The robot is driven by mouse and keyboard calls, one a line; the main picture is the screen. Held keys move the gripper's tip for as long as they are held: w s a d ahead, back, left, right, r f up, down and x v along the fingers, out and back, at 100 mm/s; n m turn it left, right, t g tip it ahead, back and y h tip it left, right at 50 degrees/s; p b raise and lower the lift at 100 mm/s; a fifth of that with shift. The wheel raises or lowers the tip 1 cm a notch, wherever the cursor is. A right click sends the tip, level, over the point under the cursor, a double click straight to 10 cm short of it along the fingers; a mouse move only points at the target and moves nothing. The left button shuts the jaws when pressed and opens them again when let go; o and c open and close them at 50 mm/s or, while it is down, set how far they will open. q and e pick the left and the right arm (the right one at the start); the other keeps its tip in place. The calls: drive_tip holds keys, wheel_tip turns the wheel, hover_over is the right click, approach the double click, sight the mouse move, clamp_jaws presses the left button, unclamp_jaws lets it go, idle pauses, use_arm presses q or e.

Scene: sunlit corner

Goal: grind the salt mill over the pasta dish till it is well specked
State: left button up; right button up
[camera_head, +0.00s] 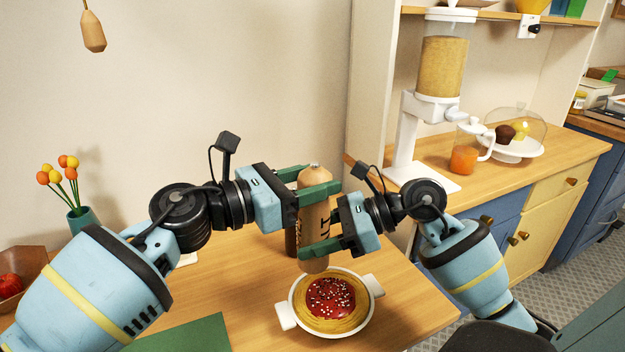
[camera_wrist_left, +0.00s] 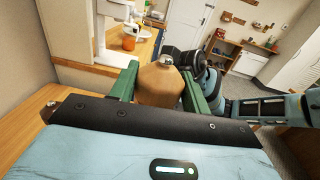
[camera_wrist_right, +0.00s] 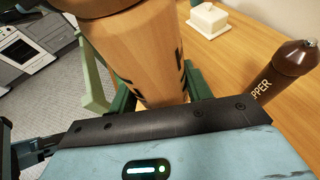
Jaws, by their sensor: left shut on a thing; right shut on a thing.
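The tan wooden salt mill (camera_head: 314,218) is upright above the pasta dish (camera_head: 285,317), apart from it. My left gripper (camera_head: 318,181) is shut on the mill's upper part, which also shows in the left wrist view (camera_wrist_left: 160,85). My right gripper (camera_head: 318,247) is shut on the mill's lower body, seen close in the right wrist view (camera_wrist_right: 145,60). The dish is a white bowl with two handles. It holds pasta with red sauce (camera_head: 322,304), and several white specks are scattered over the sauce. The mill's dark lettering is partly hidden by the fingers.
A dark pepper mill (camera_wrist_right: 285,72) stands on the table behind the salt mill. A white lidded dish (camera_wrist_right: 208,22) is farther off. A green mat (camera_head: 190,336) lies at the front. A vase of flowers (camera_head: 80,217) and a box with red fruit (camera_head: 22,265) are at left.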

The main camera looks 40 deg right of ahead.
use_arm(q)
drive_tip(key=shift+w+r+m+g, duration=0.1)
drive_tip(key=shift+m+g, duration=0.5)
drive_tip(key=shift+g, duration=0.5)
drive_tip(key=shift+m+g+y, duration=0.4)
drive_tip(key=shift+g, duration=0.2)
drive_tip(key=o, duration=1)
drive_tip(key=v, duration=1.2)
